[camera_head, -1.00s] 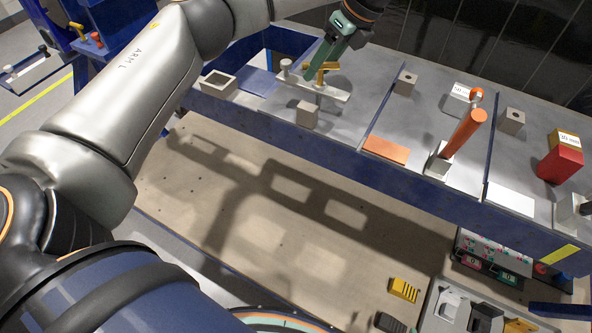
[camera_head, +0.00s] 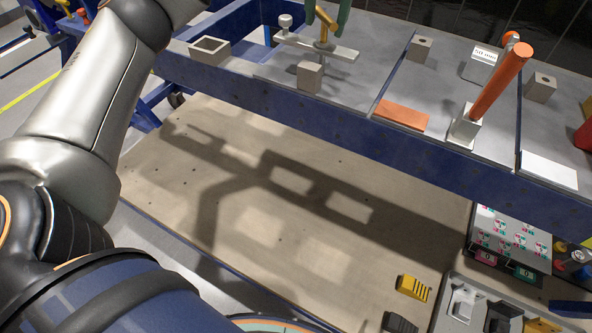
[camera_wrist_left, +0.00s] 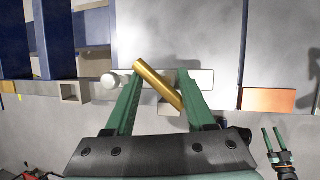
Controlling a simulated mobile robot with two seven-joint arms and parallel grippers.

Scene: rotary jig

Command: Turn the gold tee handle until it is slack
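The gold tee handle (camera_head: 323,36) stands on a light grey clamp bar (camera_head: 338,52) with a pale round knob at its left end. In the left wrist view the gold crossbar (camera_wrist_left: 160,84) lies diagonally between the two green fingers of my left gripper (camera_wrist_left: 162,78). The fingers are apart, one on each side, with the crossbar's ends close to them; contact is unclear. A grey block (camera_head: 310,77) sits under the bar. My right gripper (camera_wrist_left: 273,140) shows small at the lower right of the left wrist view, fingers apart and empty.
A hollow grey box (camera_head: 209,51) stands left of the clamp. To the right are an orange plate (camera_head: 401,114), a tilted orange-handled lever (camera_head: 500,82) and small grey blocks. The blue bench edge (camera_head: 330,117) runs along the front. The beige shelf below is mostly clear.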

